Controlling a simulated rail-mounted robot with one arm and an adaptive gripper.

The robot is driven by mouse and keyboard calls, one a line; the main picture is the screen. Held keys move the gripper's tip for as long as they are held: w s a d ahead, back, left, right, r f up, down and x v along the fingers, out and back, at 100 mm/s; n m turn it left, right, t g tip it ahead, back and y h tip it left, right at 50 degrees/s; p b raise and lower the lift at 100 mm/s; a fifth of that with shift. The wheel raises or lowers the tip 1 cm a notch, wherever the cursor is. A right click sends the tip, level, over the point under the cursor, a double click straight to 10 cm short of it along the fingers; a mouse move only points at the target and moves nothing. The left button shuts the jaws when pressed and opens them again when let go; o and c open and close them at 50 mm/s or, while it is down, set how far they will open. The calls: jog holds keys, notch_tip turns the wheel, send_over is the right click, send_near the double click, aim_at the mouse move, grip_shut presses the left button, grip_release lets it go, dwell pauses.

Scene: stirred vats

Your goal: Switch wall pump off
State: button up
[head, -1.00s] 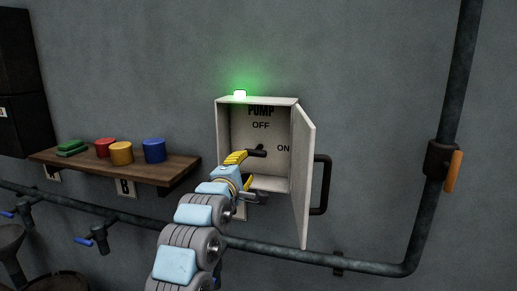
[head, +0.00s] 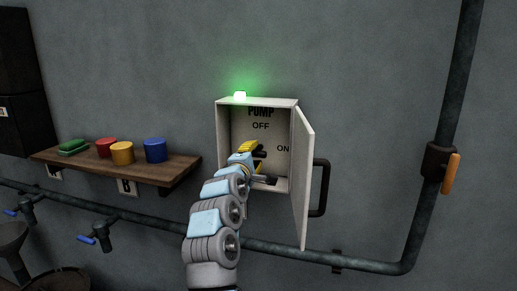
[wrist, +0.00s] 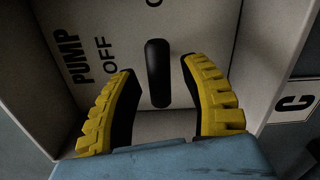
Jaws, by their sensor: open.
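The wall pump box (head: 222,135) hangs on the wall, marked PUMP and OFF at the top and ON at the right. A green lamp (head: 240,96) glows on top of it. Inside is a dark lever (head: 261,154), partly hidden by my gripper in the head view. In the wrist view the black lever (wrist: 158,75) lies between my open, yellow-padded fingers, with gaps on both sides. My gripper (head: 258,161) reaches into the box; it also shows in the wrist view (wrist: 157,68). It holds nothing.
The box door (head: 304,180) stands open on the right, with a dark handle (head: 321,187) beside it. A shelf (head: 165,178) with coloured pots is at left. A pipe (head: 320,256) runs below, with an orange-handled valve (head: 452,174) at right.

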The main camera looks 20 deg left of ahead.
aim_at(259, 147)
jog(key=shift+w+r, duration=0.2)
jog(key=shift+w, duration=0.5)
jog(key=shift+w+a+f+p, duration=0.15)
jog(key=shift+w+p, duration=0.15)
jog(key=shift+w, duration=1.2)
grip_shut()
